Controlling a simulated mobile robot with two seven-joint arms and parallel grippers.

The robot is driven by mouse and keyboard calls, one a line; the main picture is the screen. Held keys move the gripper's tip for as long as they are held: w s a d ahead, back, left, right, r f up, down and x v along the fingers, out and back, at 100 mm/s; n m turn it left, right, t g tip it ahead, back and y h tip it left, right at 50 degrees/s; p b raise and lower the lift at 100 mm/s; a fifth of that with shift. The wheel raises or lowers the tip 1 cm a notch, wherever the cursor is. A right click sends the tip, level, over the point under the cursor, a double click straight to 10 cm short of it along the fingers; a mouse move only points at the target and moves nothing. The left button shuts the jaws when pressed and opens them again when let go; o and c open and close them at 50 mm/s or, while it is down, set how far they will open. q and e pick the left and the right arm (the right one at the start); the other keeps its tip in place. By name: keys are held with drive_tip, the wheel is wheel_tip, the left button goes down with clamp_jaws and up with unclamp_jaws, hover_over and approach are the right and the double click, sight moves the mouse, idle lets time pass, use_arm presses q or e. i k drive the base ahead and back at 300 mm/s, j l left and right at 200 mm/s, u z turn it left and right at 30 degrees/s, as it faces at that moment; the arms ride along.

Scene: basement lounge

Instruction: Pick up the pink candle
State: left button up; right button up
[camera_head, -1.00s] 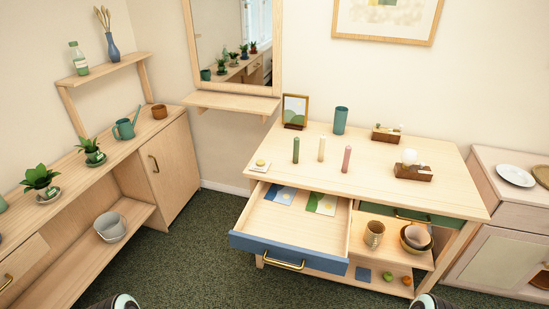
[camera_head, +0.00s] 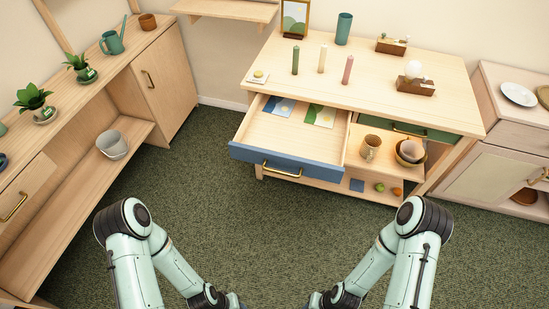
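The pink candle (camera_head: 347,69) stands upright on the wooden desk (camera_head: 382,83), toward the front edge right of the middle. A cream candle (camera_head: 322,58) and a green candle (camera_head: 295,60) stand in a row to its left. My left gripper (camera_head: 234,301) and my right gripper (camera_head: 315,301) are only partly seen at the bottom edge, low over the carpet and well apart from the desk. Their fingertips are cut off, so I cannot see whether they are open.
The blue-fronted drawer (camera_head: 285,163) is pulled out below the desk's front left and holds cards. A wooden block with a white ball (camera_head: 414,82) sits right of the pink candle. A teal cup (camera_head: 344,28) stands behind. Green carpet (camera_head: 250,220) is clear before the desk.

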sight(350, 58)
drive_tip(key=u, duration=0.6)
drive_tip(key=l+u, duration=0.6)
drive_tip(key=u, duration=0.15)
drive_tip(key=k+l+u, duration=0.1)
drive_tip(key=l+u, duration=0.25)
drive_tip(key=k+l+u, duration=0.15)
drive_tip(key=l, duration=0.15)
drive_tip(key=k+l+u, duration=0.15)
drive_tip(key=l, duration=0.15)
drive_tip(key=k+l+u, duration=0.15)
drive_tip(key=l, duration=0.15)
